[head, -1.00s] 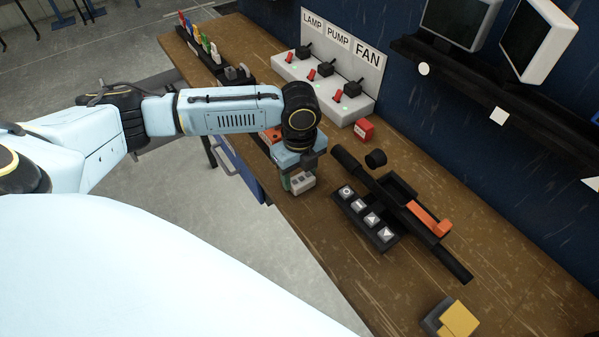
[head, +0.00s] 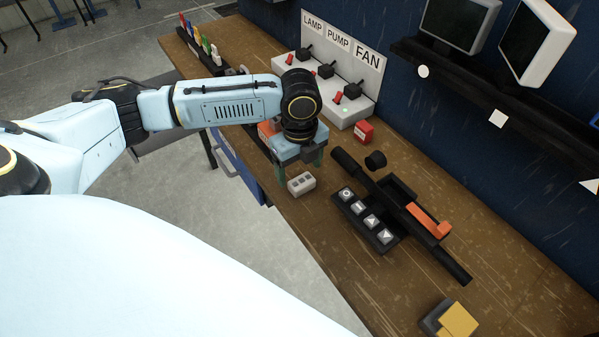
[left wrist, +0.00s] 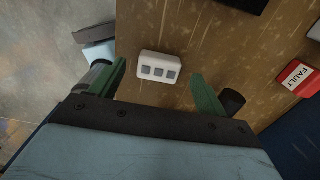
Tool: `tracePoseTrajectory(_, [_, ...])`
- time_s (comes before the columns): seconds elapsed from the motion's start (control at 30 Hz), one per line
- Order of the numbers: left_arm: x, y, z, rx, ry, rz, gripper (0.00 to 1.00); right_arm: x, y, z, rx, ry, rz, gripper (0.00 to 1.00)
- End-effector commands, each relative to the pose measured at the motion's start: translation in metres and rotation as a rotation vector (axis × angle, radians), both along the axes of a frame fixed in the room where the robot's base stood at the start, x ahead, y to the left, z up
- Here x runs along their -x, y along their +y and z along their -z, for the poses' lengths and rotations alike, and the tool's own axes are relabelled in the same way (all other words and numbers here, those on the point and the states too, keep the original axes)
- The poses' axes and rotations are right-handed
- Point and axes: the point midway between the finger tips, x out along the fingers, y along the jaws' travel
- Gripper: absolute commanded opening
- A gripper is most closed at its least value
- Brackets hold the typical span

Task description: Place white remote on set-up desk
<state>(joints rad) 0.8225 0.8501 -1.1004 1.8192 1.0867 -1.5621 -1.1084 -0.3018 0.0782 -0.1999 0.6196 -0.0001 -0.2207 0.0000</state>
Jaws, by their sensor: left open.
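The white remote (head: 301,184), a small block with grey buttons, lies on the wooden desk (head: 330,240) near its front edge. It also shows in the left wrist view (left wrist: 159,67), lying flat just ahead of the fingers. My left gripper (head: 301,163) is open and empty above the desk, just behind the remote in the head view. In the left wrist view its two green fingers (left wrist: 160,85) are spread wide on either side of the remote, apart from it. My right gripper is not in view.
A black four-button panel (head: 367,219) and a black bar with an orange handle (head: 429,219) lie to the right. A red FAULT box (head: 363,131) and the LAMP, PUMP, FAN switch panel (head: 340,75) stand behind. A yellow block (head: 458,320) is at the front right.

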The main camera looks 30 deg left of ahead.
Motion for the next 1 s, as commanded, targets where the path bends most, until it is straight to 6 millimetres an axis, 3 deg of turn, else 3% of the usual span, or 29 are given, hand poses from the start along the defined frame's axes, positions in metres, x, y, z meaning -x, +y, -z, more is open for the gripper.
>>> tracePoseTrajectory(0.2, [-0.001, 0.0, -0.051, 0.001, -0.004, 0.0, 0.76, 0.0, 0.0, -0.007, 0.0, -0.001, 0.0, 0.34])
tracePoseTrajectory(0.4, [-0.001, 0.0, -0.081, 0.001, -0.002, 0.0, 0.76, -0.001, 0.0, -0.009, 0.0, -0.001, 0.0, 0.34])
tracePoseTrajectory(0.63, [0.0, 0.0, -0.092, 0.001, 0.0, -0.002, 0.76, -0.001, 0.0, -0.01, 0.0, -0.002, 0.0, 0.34])
tracePoseTrajectory(1.0, [0.003, -0.008, -0.084, 0.01, -0.002, -0.007, 0.76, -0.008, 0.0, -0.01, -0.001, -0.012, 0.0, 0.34])
